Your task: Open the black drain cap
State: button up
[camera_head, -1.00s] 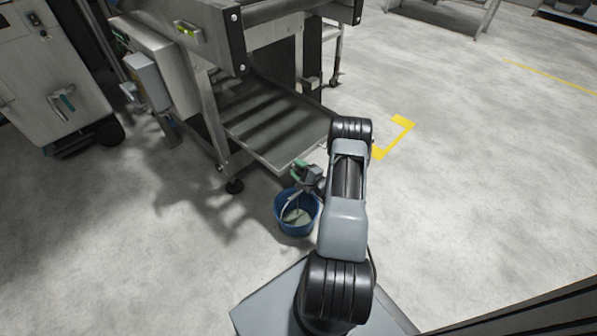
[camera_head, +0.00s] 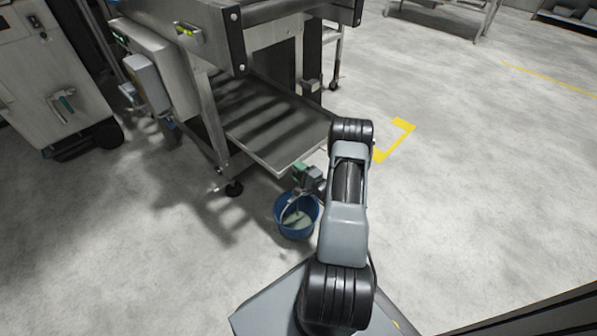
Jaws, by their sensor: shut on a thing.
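My gripper (camera_head: 306,186) is at the front corner of the washer's low tray, just above the blue bucket, partly hidden by my own arm. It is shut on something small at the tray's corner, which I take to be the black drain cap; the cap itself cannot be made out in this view. The blue bucket (camera_head: 281,220) stands upright on the floor below my gripper, with a pale handle and a light patch inside.
The low steel tray (camera_head: 262,118) sits under the machine frame (camera_head: 208,112), whose caster foot (camera_head: 234,188) is left of the bucket. A grey cabinet (camera_head: 52,85) stands at the far left. The floor to the right is open, with a yellow marking (camera_head: 398,140).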

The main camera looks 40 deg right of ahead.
jog(key=o, duration=0.9)
jog(key=s+p, duration=0.1)
jog(key=s, duration=0.3)
jog(key=s+d+p, duration=0.1)
jog(key=s, duration=0.4)
jog(key=s+d+p, duration=0.1)
jog(key=s, duration=0.3)
jog(key=shift+s+d, duration=0.25)
jog(key=shift+s, duration=0.1)
